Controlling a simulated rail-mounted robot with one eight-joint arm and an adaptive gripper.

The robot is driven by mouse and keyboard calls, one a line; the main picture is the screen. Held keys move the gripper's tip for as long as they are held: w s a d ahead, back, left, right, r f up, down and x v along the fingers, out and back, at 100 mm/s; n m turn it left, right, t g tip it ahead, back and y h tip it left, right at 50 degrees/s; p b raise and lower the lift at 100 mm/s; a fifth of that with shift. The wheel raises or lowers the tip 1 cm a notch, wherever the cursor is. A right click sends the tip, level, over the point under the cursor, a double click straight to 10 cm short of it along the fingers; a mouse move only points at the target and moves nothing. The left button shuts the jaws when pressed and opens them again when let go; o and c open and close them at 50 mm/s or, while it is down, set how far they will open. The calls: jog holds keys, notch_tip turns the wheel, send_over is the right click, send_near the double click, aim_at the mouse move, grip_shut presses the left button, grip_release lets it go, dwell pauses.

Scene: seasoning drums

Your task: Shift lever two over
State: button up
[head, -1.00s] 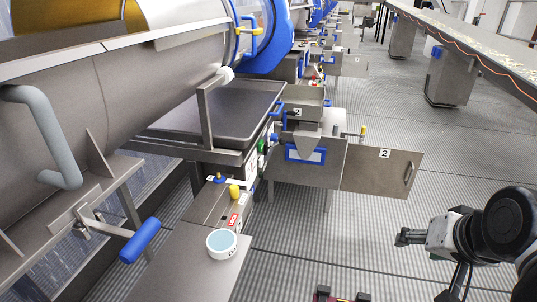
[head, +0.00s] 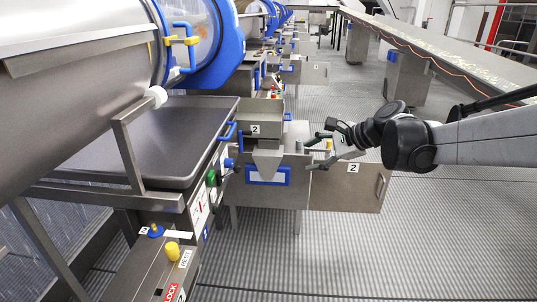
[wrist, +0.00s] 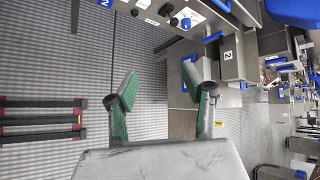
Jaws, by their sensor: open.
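The station marked 2 stands in the middle of the head view, with a 2 plate (head: 254,130) on its box and another on its grey door panel (head: 350,190). Whether the lever is between the fingers cannot be told. In the wrist view the open green fingers (wrist: 160,74) have nothing visible held between them. I cannot pick out the lever there.
A large steel drum (head: 75,90) and a tray (head: 150,140) fill the left. A control box (head: 152,270) with a yellow knob stands at front left. A conveyor (head: 440,60) runs along the right. Ribbed floor (head: 390,260) is open at lower right.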

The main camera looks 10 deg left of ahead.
jog(key=w+a+f+m+g+y+b, duration=0.15)
jog(key=w+a+f+m+y, duration=0.3)
jog(key=w+a+f, duration=0.55)
jog(key=m+g+y+b, duration=0.1)
jog(key=m+g+y, duration=0.1)
jog(key=m+y, duration=0.25)
send_near(237, 168)
jog(key=shift+t+h, duration=0.25)
jog(key=shift+h, duration=0.05)
jog(key=a, duration=0.3)
jog(key=w+a+b, duration=0.1)
jog(key=a, duration=0.3)
jog(key=a+b, duration=0.1)
jog(key=a, duration=0.2)
jog(key=shift+w+a+f, duration=0.2)
jog(key=shift+w, duration=0.15)
grip_shut()
